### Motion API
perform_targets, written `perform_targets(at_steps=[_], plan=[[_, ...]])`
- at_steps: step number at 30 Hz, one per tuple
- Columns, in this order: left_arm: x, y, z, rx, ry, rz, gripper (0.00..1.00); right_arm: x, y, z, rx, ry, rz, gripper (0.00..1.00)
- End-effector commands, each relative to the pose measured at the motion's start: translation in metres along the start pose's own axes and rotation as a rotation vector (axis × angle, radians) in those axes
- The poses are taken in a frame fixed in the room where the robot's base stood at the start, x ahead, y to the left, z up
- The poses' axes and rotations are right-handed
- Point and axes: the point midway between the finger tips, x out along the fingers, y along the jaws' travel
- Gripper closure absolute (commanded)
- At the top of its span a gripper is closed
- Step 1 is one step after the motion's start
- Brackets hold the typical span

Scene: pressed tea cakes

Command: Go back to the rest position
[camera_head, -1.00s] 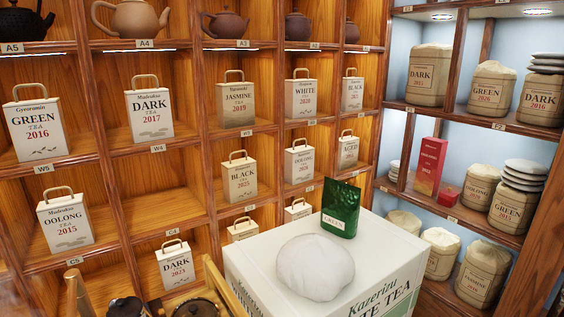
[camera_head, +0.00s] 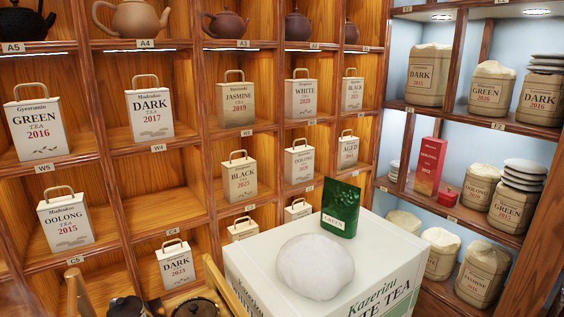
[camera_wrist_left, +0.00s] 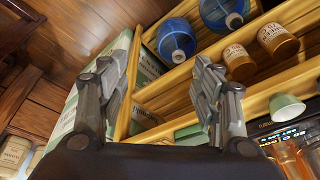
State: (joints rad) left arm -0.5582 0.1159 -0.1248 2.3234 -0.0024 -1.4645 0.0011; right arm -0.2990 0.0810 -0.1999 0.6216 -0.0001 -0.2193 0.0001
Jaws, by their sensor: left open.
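My left gripper (camera_wrist_left: 160,78) shows in the left wrist view with its two fingers spread wide apart. Nothing is held between the fingers. Behind them are a yellow wooden rack (camera_wrist_left: 185,82) and a pale green-and-white box (camera_wrist_left: 84,84). Neither gripper shows in the head view, and my right gripper is in no view.
In the head view, a large white tea box (camera_head: 270,250) bears a round white wrapped cake (camera_head: 315,266) and a green pouch (camera_head: 341,208). Wooden shelves with tea bags and teapots stand behind. The wrist view shows blue jugs (camera_wrist_left: 176,38) and orange jars (camera_wrist_left: 278,41).

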Motion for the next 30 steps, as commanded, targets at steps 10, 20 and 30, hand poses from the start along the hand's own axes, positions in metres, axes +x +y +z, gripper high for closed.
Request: perform_targets(at_steps=[10,20,30], plan=[[0.125,0.007,0.037,0.010,-0.055,0.011,0.41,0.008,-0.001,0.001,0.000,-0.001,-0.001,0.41],[0.244,0.014,0.120,0.022,-0.113,0.019,0.41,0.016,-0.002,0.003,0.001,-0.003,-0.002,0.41],[0.317,0.017,0.237,0.036,-0.171,0.025,0.41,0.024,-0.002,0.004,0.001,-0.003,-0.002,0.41]])
